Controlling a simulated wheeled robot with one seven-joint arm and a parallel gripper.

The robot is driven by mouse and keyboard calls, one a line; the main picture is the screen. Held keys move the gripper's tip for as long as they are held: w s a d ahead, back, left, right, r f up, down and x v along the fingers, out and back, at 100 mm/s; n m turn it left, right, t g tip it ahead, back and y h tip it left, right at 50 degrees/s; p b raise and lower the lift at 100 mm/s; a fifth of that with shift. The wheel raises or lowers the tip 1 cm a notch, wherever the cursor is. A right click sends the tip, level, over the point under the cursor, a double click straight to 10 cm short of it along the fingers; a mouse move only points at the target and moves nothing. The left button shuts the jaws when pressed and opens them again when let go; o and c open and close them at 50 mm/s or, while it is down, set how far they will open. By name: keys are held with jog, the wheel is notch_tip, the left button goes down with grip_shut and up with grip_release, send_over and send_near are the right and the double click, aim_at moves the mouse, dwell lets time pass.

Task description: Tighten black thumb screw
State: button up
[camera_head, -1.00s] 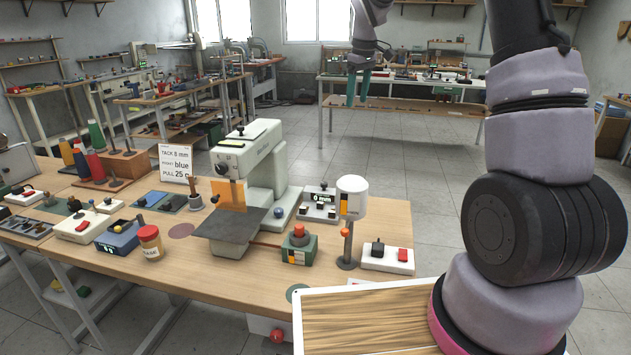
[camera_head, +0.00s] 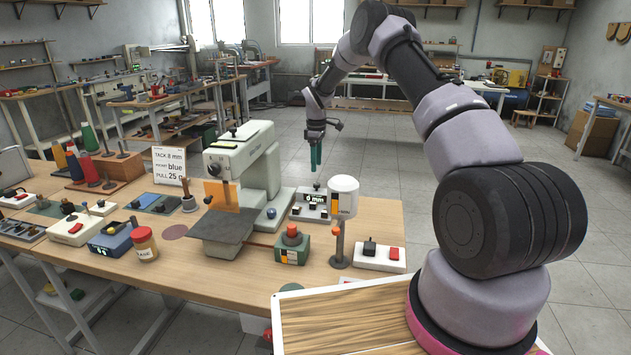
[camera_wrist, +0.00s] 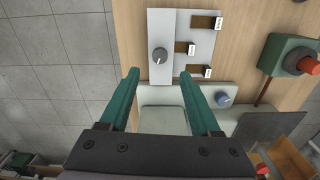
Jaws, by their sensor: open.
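I cannot tell which dark knob is the black thumb screw.
A green box with a red button (camera_head: 292,246), a white-topped post (camera_head: 343,195) and a white switch block (camera_head: 380,257) stand near the unit. A blue knob (camera_wrist: 223,99) is right of the fingers. Open floor lies behind the bench.

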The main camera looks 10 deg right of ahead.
aim_at(316, 183)
notch_tip(316, 183, down, 8)
jog(key=shift+r, duration=0.25)
grip_shut()
